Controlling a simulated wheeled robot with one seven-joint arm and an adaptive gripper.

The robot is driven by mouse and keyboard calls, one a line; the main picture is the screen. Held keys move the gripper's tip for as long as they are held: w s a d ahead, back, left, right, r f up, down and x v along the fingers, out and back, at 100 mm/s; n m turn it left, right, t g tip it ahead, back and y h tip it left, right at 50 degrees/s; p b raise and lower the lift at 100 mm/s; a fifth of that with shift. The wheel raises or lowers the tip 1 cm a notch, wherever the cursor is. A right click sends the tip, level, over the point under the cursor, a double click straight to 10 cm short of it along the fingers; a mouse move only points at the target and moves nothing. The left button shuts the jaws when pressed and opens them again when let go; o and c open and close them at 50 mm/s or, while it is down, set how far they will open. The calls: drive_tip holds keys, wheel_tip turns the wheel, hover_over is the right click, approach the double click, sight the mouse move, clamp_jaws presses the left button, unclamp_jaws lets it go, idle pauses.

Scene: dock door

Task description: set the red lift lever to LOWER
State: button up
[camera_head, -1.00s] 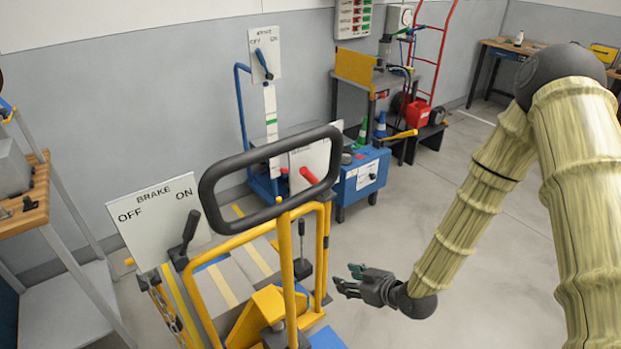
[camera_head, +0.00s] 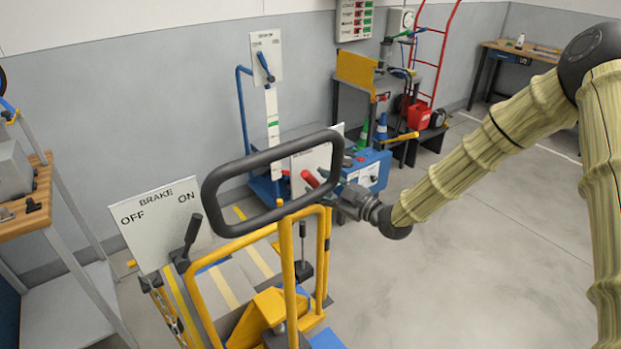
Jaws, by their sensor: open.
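The red lift lever (camera_head: 310,179) sits in front of a white panel (camera_head: 314,158), seen through the black loop handle (camera_head: 262,159) of the yellow truck. The panel's lettering is mostly hidden, so I cannot read which setting the lever is at. My gripper (camera_head: 328,187) is open, with its fingers pointing left, just right of the red lever and close to the loop handle's right side. The fingertips are small and partly confused with the handle and lever; I cannot tell whether they touch the lever.
A BRAKE panel (camera_head: 158,222) with a black lever (camera_head: 192,232) stands at the left. The floor at right is clear.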

sight(314, 182)
drive_tip(key=shift+x, duration=1.95)
clamp_jaws()
